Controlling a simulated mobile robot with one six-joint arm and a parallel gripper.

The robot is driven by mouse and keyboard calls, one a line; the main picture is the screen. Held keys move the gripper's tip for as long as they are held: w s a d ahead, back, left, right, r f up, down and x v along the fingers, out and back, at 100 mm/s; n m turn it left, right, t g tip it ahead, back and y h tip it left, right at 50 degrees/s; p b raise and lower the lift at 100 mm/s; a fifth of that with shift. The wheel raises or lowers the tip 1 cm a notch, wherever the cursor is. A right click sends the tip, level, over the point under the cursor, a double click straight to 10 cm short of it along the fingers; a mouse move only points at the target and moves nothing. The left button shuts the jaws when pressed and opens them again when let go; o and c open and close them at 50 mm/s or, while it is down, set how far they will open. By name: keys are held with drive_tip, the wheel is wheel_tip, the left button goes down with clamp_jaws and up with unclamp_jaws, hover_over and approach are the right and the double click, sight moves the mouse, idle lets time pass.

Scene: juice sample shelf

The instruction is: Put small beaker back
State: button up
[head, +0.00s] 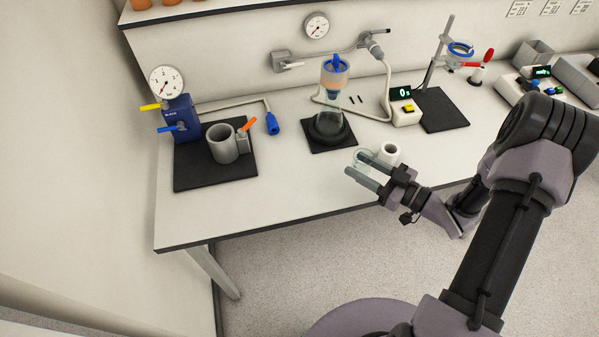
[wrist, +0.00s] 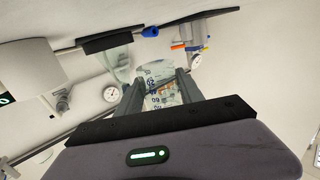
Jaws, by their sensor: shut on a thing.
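The small beaker, clear glass with printed scale marks, is between my gripper's fingers (head: 354,162). In the head view the beaker (head: 364,164) is faint and partly hidden by the fingers. In the wrist view the beaker (wrist: 160,88) shows its marks between the two fingers (wrist: 160,95), and my gripper is shut on it. My gripper is over the front part of the bench, beside a white cylinder with a dark opening (head: 390,151). I cannot tell how far the beaker is above the bench top.
A flask with a funnel (head: 329,121) stands on a black mat behind my gripper. At left, a grey cup (head: 224,146) and blue gauge pump (head: 180,120) stand on a black mat (head: 205,183). A timer box (head: 404,114) and clamp stand (head: 440,60) are further back. The front left bench (head: 290,190) is clear.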

sight(305, 185)
drive_tip(key=s+g, duration=0.1)
drive_tip(key=s+n+g+y, duration=0.1)
drive_tip(key=s, duration=0.1)
drive_tip(key=s+f+n+p, duration=0.1)
drive_tip(key=s, duration=0.1)
drive_tip(key=shift+s+d+g+y, duration=0.2)
drive_tip(key=shift+s+g+y, duration=0.05)
drive_tip(key=shift+g+y, duration=0.15)
drive_tip(key=b+x, duration=0.1)
drive_tip(key=x, duration=0.4)
drive_tip(key=b+x, duration=0.1)
drive_tip(key=x, duration=0.4)
drive_tip(key=s+x, duration=0.1)
drive_tip(key=x, duration=0.4)
drive_tip(key=shift+a+f+b, duration=0.3)
drive_tip(key=shift+f+b, duration=0.1)
clamp_jaws()
drive_tip(key=shift+w+a+f+b, duration=0.15)
drive_tip(key=shift+f+b, duration=0.55)
drive_tip(key=shift+f, duration=1)
drive_tip(key=shift+a+f, duration=0.1)
drive_tip(key=shift+f, duration=0.15)
drive_tip(key=o, duration=1.4)
unclamp_jaws()
drive_tip(key=shift+o, duration=0.2)
